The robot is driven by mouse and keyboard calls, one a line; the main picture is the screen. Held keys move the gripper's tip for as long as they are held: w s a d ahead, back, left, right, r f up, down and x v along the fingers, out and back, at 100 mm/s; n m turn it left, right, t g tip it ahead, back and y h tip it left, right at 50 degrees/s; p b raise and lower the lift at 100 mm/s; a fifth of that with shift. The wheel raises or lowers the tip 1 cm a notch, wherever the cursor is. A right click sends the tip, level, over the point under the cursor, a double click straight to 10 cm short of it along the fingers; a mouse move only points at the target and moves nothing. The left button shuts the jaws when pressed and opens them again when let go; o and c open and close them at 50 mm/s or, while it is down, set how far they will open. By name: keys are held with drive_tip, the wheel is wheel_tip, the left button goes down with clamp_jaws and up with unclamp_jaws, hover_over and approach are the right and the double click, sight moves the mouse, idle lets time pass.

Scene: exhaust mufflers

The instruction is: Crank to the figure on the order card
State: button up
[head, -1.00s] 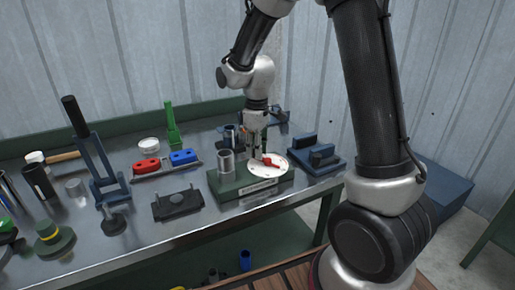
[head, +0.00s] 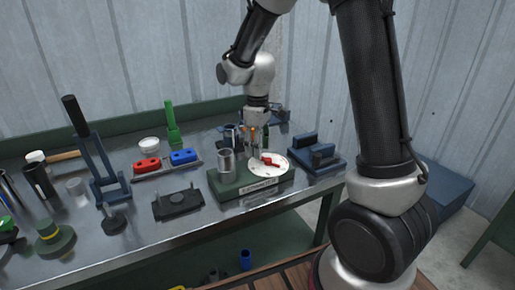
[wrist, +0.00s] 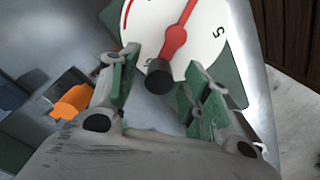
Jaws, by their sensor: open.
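A white round dial (head: 268,170) with a red crank arm (head: 271,162) sits on a green base (head: 228,190) on the bench. In the wrist view the dial (wrist: 200,50) shows a "5" at its right, and the red crank arm (wrist: 175,42) ends in a black knob (wrist: 159,78). My gripper (wrist: 165,65) is open, its green-padded fingers on either side of the knob; contact cannot be seen. In the head view my gripper (head: 257,138) is above the dial. A plate (head: 262,187) on the base's front is too small to read. I cannot make out an order card.
A metal cylinder (head: 226,162) stands on the base, left of the dial. A blue fixture (head: 316,155) is to the right. A rack with red and blue blocks (head: 166,164), a dark plate (head: 178,204) and a lever press (head: 95,160) are to the left.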

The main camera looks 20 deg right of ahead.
wheel_tip(320, 180, up, 11)
idle(0.3)
drive_tip(key=shift+r, duration=0.1)
drive_tip(key=s+d+r+m+t, duration=0.2)
drive_tip(key=s+d+m, duration=0.2)
drive_tip(key=s, duration=0.8)
drive_tip(key=s+d+r+m+t, duration=0.2)
drive_tip(key=s+d+m, duration=0.3)
drive_tip(key=s, duration=0.7)
drive_tip(key=shift+d+r, duration=0.5)
drive_tip(key=shift+d, duration=0.5)
drive_tip(key=shift+a+f, duration=0.1)
idle(1.2)
